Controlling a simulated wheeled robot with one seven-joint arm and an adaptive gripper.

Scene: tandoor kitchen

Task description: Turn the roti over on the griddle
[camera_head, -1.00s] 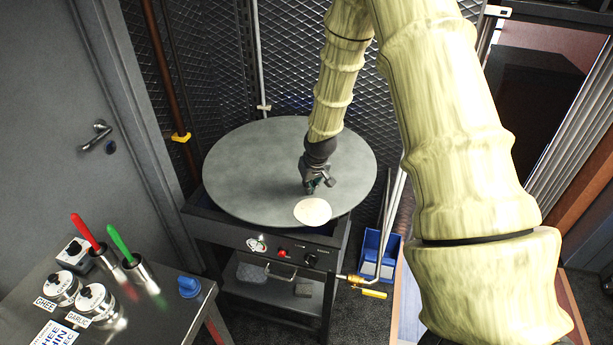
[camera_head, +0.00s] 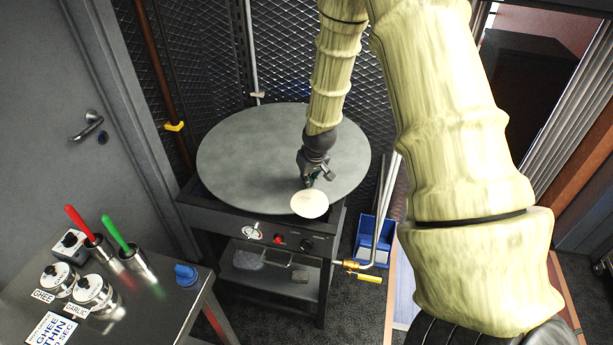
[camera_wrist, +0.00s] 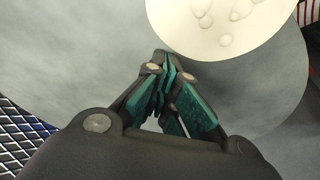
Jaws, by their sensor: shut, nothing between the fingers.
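The roti (camera_head: 310,204) is a pale round disc lying flat at the front rim of the round grey griddle (camera_head: 245,160). Its front edge seems to reach slightly past the rim. In the wrist view the roti (camera_wrist: 222,25) is cream with several raised blisters and is cut off by the top edge. My gripper (camera_head: 309,186) is shut and empty, low over the griddle just behind the roti. In the wrist view the closed fingertips (camera_wrist: 172,62) sit just beside the roti's edge; I cannot tell whether they touch it. The roti's underside is hidden.
The griddle stands on a dark stand with control knobs (camera_head: 279,240). Mesh panels (camera_head: 215,60) rise behind it. A steel side table (camera_head: 170,320) at lower left holds jars and red- and green-handled tools. A blue bin (camera_head: 374,240) stands right of the stand.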

